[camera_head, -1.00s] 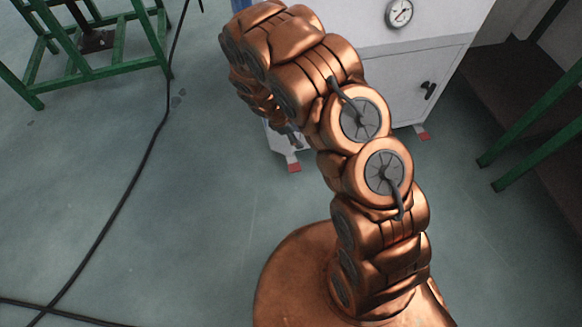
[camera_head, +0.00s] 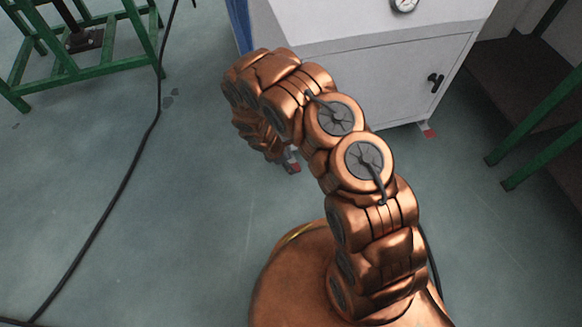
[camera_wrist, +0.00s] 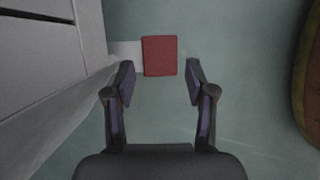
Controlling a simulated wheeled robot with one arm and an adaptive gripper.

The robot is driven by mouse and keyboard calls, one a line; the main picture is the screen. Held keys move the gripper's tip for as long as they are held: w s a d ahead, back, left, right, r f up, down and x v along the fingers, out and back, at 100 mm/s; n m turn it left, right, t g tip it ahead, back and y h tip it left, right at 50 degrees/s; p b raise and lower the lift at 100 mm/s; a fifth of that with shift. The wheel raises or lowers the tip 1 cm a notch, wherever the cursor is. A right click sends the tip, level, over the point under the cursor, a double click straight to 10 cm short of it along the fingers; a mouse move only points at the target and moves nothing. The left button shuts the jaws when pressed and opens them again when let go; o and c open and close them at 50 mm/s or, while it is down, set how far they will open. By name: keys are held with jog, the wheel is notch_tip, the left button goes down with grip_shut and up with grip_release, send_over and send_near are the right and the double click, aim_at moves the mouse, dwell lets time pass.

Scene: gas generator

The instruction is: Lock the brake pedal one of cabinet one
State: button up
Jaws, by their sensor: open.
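The red brake pedal (camera_wrist: 160,56) lies low at the foot of the cabinet (camera_wrist: 50,75), at the end of a pale bracket (camera_wrist: 125,56). In the wrist view it sits just beyond and between my open fingertips. My gripper (camera_wrist: 160,72) is empty, one finger on each side; I cannot tell its height above the pedal. In the head view, the white cabinet (camera_head: 400,75) stands behind my arm. A red pedal (camera_head: 294,168) shows partly at its left foot, beside my arm's end. My gripper is hidden there behind my arm.
Another red pedal (camera_head: 429,132) is at the cabinet's right foot. The door has a black handle (camera_head: 435,82), with a gauge (camera_head: 404,4) above. Green frames (camera_head: 85,50) stand left and right (camera_head: 545,130). A black cable (camera_head: 125,180) crosses the open floor at left.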

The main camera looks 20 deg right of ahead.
jog(key=shift+b+x, duration=0.35)
jog(key=shift+x, duration=0.9)
jog(key=shift+c, duration=0.3)
grip_shut()
